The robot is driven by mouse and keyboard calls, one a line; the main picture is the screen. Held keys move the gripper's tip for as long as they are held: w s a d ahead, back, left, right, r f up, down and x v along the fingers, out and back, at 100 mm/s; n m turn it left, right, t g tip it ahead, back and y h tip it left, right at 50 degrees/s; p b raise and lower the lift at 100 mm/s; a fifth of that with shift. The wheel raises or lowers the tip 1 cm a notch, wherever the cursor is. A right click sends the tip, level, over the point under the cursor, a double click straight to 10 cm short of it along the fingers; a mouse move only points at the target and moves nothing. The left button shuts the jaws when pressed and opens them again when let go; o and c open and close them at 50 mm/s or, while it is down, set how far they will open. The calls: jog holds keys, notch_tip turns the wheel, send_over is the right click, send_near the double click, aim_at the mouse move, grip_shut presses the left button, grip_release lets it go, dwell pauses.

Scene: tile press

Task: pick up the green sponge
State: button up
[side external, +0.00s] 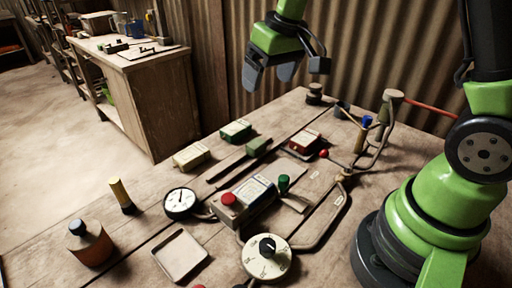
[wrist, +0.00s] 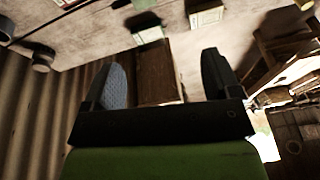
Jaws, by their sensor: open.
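No item is plainly a sponge. A green block with a pale label (side external: 236,130) lies near the table's far left edge in the side view; what looks like it shows at the top of the wrist view (wrist: 148,32). A plain dark green block (side external: 258,146) sits by a dark rail just right of it. My gripper (side external: 270,76) is open and empty, high above the table's back edge and well apart from both blocks. Its two fingers also show spread in the wrist view (wrist: 164,70).
A yellowish labelled block (side external: 192,156) lies beside the green one. A red-buttoned box (side external: 243,200), dial (side external: 267,258), gauge (side external: 181,202), bottle (side external: 90,243) and empty tray (side external: 181,255) crowd the front. A red-knobbed lever press (side external: 365,140) stands right. A wooden bench (side external: 150,100) stands beyond.

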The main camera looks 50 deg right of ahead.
jog(key=n+g, duration=0.1)
jog(key=g, duration=0.1)
send_over(256, 143)
jog(key=s, duration=0.1)
notch_tip(256, 143, down, 15)
jog(key=shift+r, duration=0.1)
jog(key=shift+w+f, duration=0.2)
jog(key=shift+f, duration=0.8)
jog(key=shift+w+f, duration=0.15)
jog(key=shift+f, duration=0.9)
jog(key=shift+w+f, duration=0.2)
jog(key=shift+f, duration=0.8)
jog(key=c, duration=1)
